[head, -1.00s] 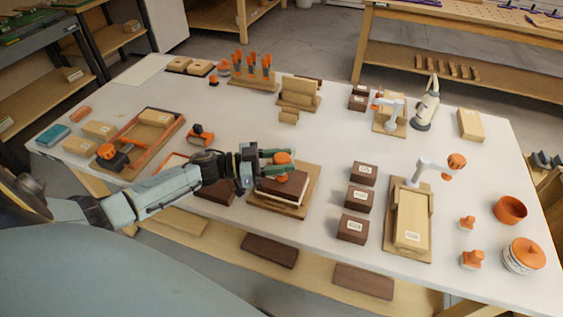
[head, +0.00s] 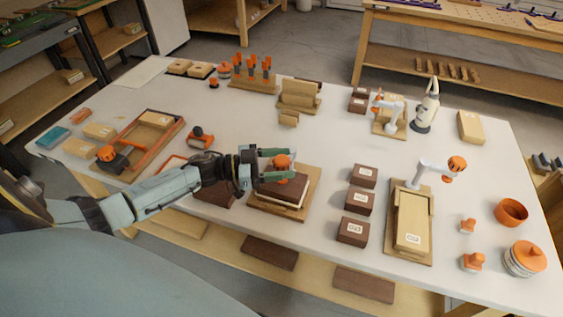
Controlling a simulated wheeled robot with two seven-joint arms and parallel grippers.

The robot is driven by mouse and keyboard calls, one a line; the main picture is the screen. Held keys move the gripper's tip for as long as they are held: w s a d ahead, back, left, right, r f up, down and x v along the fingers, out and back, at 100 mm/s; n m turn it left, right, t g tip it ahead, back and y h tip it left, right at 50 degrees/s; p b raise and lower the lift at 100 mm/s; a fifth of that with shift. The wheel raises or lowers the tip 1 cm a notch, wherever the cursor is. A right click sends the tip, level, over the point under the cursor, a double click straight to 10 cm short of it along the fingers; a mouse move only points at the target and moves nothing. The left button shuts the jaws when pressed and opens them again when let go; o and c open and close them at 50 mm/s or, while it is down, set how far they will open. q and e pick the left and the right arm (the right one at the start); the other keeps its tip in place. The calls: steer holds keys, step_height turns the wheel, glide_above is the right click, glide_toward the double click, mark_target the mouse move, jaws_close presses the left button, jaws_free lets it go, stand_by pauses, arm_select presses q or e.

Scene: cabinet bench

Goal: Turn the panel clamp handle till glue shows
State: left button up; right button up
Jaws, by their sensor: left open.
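The panel clamp sits at the front middle of the bench, with a wooden base (head: 312,190) and a dark brown panel (head: 278,190) on it. A thin pale strip shows along the panel's lower front edge; I cannot tell if it is glue. The clamp's orange handle (head: 283,162) is above the panel's back part. My left gripper (head: 284,164) reaches in from the left, open, with its green-grey fingers on either side of the handle. I cannot tell whether they touch it. The gripper hides part of the clamp. My right gripper is not in view.
Dark brown blocks (head: 360,200) stand in a column right of the clamp. Beyond them is a wooden fixture (head: 413,210) with a white and orange lever (head: 437,167). A tray (head: 170,138) lies left, and an orange-lidded jar (head: 525,258) stands at right.

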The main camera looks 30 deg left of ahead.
arm_select(q)
steer(key=v, duration=1.3)
stand_by(1.9)
